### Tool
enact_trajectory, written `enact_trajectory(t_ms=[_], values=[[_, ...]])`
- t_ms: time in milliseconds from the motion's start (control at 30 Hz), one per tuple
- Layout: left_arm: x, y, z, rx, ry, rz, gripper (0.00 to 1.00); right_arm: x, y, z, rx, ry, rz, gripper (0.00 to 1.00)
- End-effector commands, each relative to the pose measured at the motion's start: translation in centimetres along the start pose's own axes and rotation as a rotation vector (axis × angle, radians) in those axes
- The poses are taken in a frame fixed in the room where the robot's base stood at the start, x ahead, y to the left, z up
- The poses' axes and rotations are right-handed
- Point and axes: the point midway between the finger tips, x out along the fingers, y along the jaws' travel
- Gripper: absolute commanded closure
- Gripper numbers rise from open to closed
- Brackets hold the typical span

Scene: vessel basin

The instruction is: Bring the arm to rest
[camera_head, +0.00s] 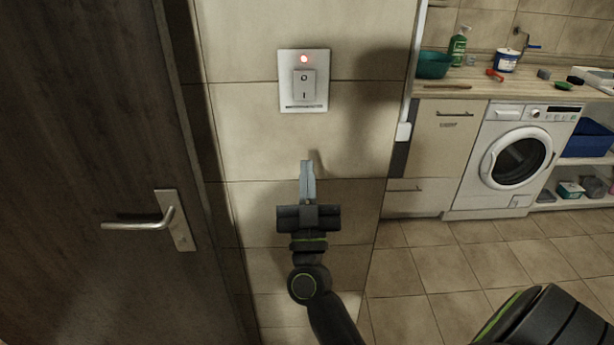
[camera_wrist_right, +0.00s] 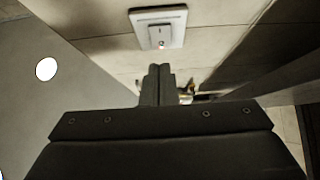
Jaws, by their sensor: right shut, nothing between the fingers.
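My right gripper (camera_head: 307,168) is in the middle of the head view, in front of the tiled wall and below the wall switch (camera_head: 304,84). Its fingers are together and hold nothing, and they point up toward the switch with a gap between. The switch is a pale plate with a rocker and a lit red lamp at its top. In the right wrist view the shut fingers (camera_wrist_right: 158,80) show below the switch plate (camera_wrist_right: 158,26). My left gripper is in neither view.
A dark door (camera_head: 90,180) with a metal handle (camera_head: 140,224) stands at the left. Right of the wall's edge, a counter (camera_head: 520,95) carries a green bowl (camera_head: 433,65) and bottles. A washing machine (camera_head: 515,155) stands below it. The tiled floor (camera_head: 450,270) in front is clear.

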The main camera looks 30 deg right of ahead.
Motion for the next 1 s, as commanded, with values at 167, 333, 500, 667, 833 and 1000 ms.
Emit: enact_trajectory(t_ms=[167,333,500,667,833,1000], values=[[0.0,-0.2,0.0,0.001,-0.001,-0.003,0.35,0.0,0.0,0.0,0.0,0.0,0.0,1.0],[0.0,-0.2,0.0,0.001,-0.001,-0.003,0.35,-0.2,-0.2,0.6,-0.003,-0.011,-0.012,1.0],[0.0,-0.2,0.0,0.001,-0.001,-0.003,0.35,-3.0,-2.4,6.5,-0.031,-0.134,-0.136,1.0],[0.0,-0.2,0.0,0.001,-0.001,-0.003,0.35,-9.9,-4.5,16.1,-0.058,-0.371,-0.321,1.0],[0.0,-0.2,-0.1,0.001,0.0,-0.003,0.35,-19.6,-4.2,24.9,-0.077,-0.655,-0.473,1.0],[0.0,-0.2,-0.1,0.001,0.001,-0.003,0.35,-30.8,-1.6,31.3,-0.098,-0.957,-0.574,1.0]])
